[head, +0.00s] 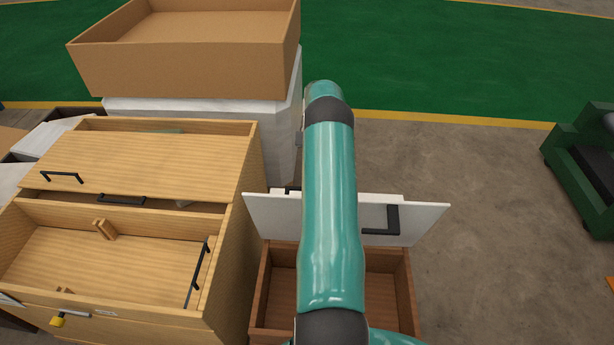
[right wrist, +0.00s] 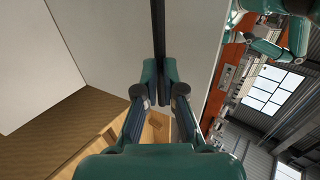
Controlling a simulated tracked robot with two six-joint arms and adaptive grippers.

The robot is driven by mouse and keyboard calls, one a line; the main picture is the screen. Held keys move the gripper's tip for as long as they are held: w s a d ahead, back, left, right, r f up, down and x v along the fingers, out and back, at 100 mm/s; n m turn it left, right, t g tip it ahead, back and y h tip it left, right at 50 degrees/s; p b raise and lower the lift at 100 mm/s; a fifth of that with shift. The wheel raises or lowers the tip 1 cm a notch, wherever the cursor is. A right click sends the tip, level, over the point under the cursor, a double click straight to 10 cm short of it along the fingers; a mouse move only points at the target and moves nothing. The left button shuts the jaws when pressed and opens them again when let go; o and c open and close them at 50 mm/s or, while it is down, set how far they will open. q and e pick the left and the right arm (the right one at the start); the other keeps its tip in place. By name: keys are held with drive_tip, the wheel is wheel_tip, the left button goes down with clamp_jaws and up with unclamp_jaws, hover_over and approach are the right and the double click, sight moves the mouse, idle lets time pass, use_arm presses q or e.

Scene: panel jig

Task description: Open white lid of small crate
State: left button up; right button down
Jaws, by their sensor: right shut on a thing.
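The white lid (head: 423,222) of the small crate stands raised at the back of the crate in the head view, steeply tilted. A black handle (head: 393,219) sits on its face. The small brown wooden crate (head: 406,292) is open below it, and the part of its inside that shows looks empty. My right arm hides the middle of the lid and crate, and its gripper is hidden there. In the right wrist view my right gripper (right wrist: 164,78) is shut on the black handle (right wrist: 158,28), against the lid's pale surface (right wrist: 190,40). My left gripper is in neither view.
A light wooden cabinet (head: 236,235) with an open compartment stands close left of the crate. A cardboard box (head: 190,65) rests on a white block (head: 275,125) behind it. Bare floor (head: 500,240) lies to the right, with a dark green machine (head: 590,175) farther right.

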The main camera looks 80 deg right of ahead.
drive_tip(key=shift+s+d+f, duration=0.15)
drive_tip(key=shift+f, duration=0.45)
drive_tip(key=shift+s+d+f, duration=0.1)
drive_tip(key=shift+f, duration=0.5)
drive_tip(key=c, duration=1.6)
unclamp_jaws()
drive_tip(key=o, duration=0.4)
drive_tip(key=shift+w+d+f, duration=0.1)
drive_tip(key=shift+d+f, duration=0.15)
drive_tip(key=shift+d, duration=0.05)
drive_tip(key=shift+a+r, duration=0.1)
drive_tip(key=shift+r, duration=0.05)
drive_tip(key=shift+r+p, duration=0.1)
drive_tip(key=shift+p, duration=0.2)
